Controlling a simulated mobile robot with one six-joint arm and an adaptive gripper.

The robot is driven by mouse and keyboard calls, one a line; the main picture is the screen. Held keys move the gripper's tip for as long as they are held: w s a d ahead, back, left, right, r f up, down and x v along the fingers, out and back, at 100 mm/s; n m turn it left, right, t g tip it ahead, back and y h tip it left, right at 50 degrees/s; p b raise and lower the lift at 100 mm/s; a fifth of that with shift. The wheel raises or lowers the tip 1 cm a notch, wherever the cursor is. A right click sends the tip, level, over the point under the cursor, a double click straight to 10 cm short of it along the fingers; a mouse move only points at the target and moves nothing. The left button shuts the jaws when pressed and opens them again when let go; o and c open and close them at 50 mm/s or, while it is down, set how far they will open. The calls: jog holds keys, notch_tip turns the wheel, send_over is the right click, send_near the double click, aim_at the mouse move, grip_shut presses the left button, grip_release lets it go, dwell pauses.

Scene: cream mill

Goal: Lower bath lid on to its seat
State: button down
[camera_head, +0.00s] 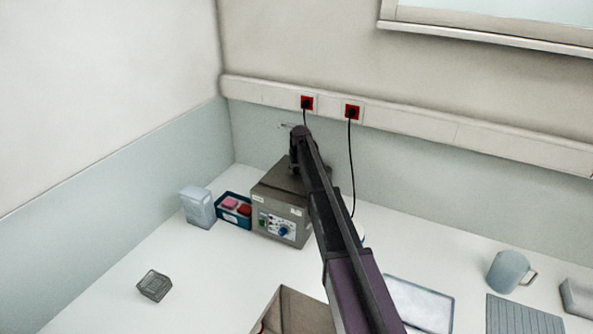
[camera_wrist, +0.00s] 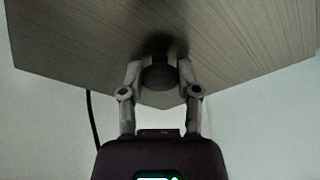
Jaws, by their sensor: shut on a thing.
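The bath (camera_head: 285,215) is a grey metal box with a blue dial and a green switch on its front, standing on the white bench near the back wall. The bath lid (camera_wrist: 70,45) is a brushed grey plate that fills the upper part of the wrist view. My gripper (camera_wrist: 158,75) has its two fingers closed around the lid's dark round knob (camera_wrist: 159,77). In the head view my arm covers the gripper and much of the bath top. Whether the lid touches the bath's rim or hangs just above it cannot be told.
Left of the bath are a blue tray (camera_head: 222,221) with pink and red pieces and a pale container (camera_head: 197,206). A small wire basket (camera_head: 154,285) stands front left. A mug (camera_head: 508,271) stands at right. A black cable (camera_head: 351,170) hangs behind my arm.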

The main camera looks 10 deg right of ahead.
jog(key=shift+f, duration=0.2)
dwell(0.4)
jog(key=shift+c, duration=1.2)
grip_release()
jog(key=shift+o, duration=1.2)
jog(key=shift+r, duration=0.15)
jog(key=shift+r+p, duration=1.4)
jog(key=shift+r, duration=0.1)
